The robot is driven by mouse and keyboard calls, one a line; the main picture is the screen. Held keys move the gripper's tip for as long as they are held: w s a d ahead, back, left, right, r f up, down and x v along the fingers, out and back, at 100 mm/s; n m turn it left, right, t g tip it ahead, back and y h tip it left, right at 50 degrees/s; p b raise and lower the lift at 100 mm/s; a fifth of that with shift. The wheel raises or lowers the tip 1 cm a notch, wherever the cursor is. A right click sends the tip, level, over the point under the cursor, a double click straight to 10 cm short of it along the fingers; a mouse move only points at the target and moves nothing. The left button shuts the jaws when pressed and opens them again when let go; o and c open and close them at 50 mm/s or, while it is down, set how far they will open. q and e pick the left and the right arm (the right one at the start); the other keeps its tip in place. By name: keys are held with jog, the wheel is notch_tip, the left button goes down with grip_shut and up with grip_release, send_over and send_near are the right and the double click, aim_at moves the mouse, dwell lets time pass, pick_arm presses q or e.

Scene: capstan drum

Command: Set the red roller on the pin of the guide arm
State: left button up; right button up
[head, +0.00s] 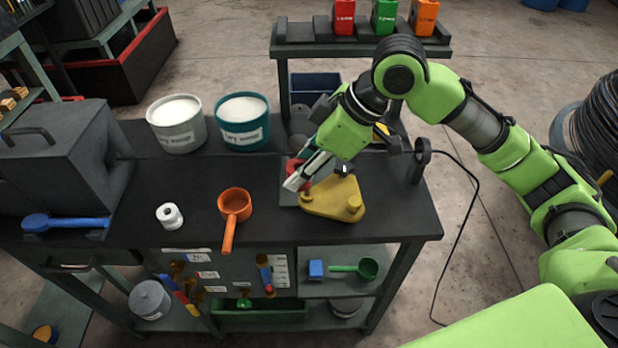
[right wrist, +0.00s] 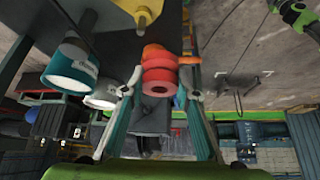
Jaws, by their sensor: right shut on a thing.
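The red roller (head: 296,168) is between the fingertips of my right gripper (head: 303,178), over the far left edge of the yellow guide arm (head: 332,204). In the right wrist view the grooved roller (right wrist: 158,70) shows its open bore, with a finger of the right gripper (right wrist: 160,90) on each side. The guide arm (right wrist: 110,14) is partly cut off there. The guide arm lies flat on the black bench and has raised round yellow bosses. My gripper hides part of it, and I cannot clearly make out the pin. My left gripper is not in view.
A white roller (head: 170,215) and an orange ladle (head: 235,206) stand left on the bench (head: 270,228). A white tub (head: 177,135) and a teal tub (head: 243,135) stand behind. A raised shelf (head: 300,48) is at the back. The bench's right front corner is clear.

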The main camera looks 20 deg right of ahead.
aim_at(308, 183)
jog(key=f, duration=0.1)
jog(key=w+d+f, duration=0.1)
jog(key=w+f, duration=0.1)
jog(key=shift+w+d+f, duration=0.1)
jog(key=shift+d+f, duration=0.2)
jog(key=shift+d, duration=0.1)
jog(key=f, duration=0.1)
jog(key=f+p, duration=0.2)
jog(key=shift+w+d, duration=0.15)
jog(key=shift+d, duration=0.1)
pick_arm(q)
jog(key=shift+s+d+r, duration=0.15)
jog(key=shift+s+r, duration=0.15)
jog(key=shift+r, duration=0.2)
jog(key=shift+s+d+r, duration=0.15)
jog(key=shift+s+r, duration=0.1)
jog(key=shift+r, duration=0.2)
pick_arm(e)
jog(key=shift+f, duration=0.35)
jog(key=shift+f, duration=0.15)
jog(key=o, duration=1.1)
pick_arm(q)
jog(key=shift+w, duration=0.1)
